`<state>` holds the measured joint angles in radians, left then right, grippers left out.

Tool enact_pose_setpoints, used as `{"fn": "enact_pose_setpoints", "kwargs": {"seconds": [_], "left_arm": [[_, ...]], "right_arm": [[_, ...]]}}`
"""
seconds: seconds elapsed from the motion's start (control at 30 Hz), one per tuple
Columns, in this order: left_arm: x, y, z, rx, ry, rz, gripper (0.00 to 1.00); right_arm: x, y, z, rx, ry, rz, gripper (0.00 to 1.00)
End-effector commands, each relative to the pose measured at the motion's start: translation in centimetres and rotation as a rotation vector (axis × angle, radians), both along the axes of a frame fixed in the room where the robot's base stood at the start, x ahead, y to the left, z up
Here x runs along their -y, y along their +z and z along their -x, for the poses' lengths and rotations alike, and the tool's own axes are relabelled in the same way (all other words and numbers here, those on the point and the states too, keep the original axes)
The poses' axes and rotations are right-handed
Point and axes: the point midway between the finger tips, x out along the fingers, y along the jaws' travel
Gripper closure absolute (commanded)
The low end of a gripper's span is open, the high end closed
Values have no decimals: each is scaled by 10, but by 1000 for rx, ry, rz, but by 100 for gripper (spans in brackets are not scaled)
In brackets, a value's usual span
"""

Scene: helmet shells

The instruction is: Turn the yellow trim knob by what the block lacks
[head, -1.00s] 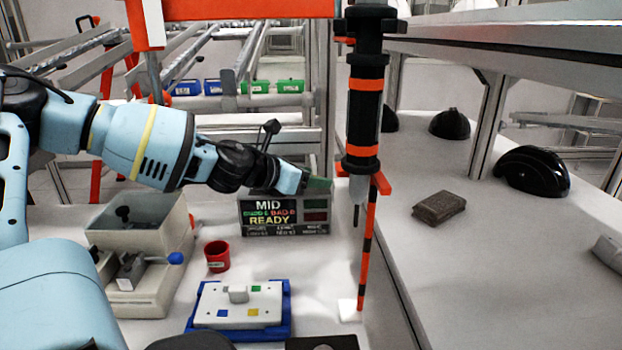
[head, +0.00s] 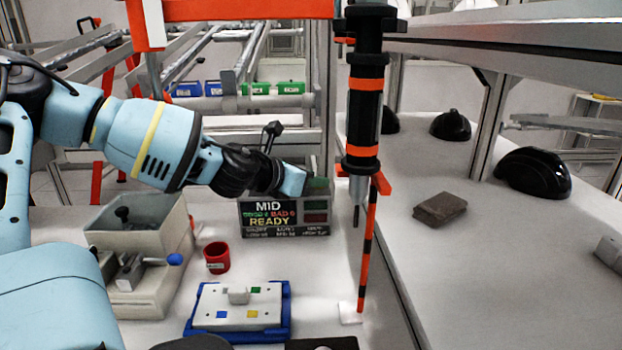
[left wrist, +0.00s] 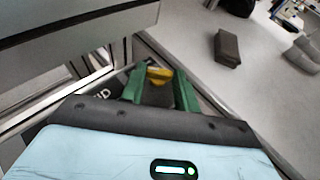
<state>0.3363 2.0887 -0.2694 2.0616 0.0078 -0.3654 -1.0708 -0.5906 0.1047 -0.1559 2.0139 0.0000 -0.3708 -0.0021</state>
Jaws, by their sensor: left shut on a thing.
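My left gripper (head: 318,184) is at the top right of the display box (head: 285,230), whose screen reads MID and READY. In the left wrist view its green fingers (left wrist: 160,86) are shut on the yellow trim knob (left wrist: 159,75), of which only a part shows. In the head view the knob is hidden by the hand. A white block (head: 238,304) with a grey raised piece and blue, yellow and green squares sits in a blue tray (head: 188,326) on the bench. My right gripper is not in view.
A red cup (head: 216,257) and a grey bin fixture (head: 145,232) stand left of the display. An orange and black tool (head: 364,110) hangs right of it. A brown block (head: 440,208) and black helmet shells (head: 532,173) lie on the right bench.

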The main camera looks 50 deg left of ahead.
Motion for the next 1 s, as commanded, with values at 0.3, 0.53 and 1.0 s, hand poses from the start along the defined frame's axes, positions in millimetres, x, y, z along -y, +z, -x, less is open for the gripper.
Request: {"fn": "enact_pose_setpoints", "kwargs": {"seconds": [0.3, 0.53, 1.0], "left_arm": [[0, 0, 0, -1, -2, 0, 52], [0, 0, 0, 0, -2, 0, 47], [1, 18, 32, 7, -2, 0, 47]], "right_arm": [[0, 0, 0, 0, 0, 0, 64], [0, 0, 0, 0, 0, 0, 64], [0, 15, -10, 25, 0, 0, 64]]}}
